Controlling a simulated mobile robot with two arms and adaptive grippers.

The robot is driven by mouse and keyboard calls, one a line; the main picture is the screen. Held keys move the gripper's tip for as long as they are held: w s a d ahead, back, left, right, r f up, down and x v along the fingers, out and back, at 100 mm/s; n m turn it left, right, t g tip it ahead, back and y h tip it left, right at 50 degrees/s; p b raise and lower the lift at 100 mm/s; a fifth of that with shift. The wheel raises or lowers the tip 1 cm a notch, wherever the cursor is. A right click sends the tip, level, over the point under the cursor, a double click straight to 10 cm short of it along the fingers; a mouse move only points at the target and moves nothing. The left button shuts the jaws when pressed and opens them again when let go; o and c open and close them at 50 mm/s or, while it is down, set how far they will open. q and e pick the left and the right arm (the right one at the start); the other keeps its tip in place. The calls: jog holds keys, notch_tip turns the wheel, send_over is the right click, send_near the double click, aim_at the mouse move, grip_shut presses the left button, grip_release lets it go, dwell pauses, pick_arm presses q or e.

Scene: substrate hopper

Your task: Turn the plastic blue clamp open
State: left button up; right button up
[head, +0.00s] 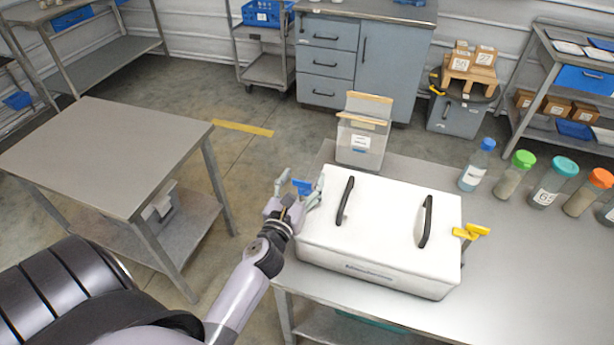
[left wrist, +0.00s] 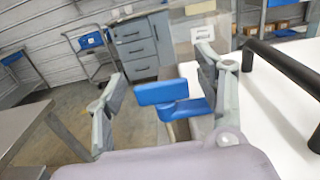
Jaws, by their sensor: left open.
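The blue clamp (head: 301,187) sits on the left end of a white lidded box (head: 385,215). My left gripper (head: 290,200) is at this end of the box, right at the clamp. In the left wrist view the blue clamp (left wrist: 170,98) shows its flat handle between the two open fingers of my left gripper (left wrist: 160,95). The clamp lies nearer the right finger; whether they touch I cannot tell. The clamp's lower part is partly hidden by the gripper. A yellow clamp (head: 472,232) is on the box's right end. My right gripper is not in view.
The box lid has two black handles (head: 425,222). A clear container (head: 362,135) stands behind the box. Several capped bottles (head: 520,168) line the table's back right. A bare grey table (head: 105,155) stands to the left, with a floor gap between.

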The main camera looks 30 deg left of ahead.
pick_arm(q)
jog(key=shift+s, duration=0.1)
jog(key=shift+c, duration=0.8)
jog(key=c, duration=1)
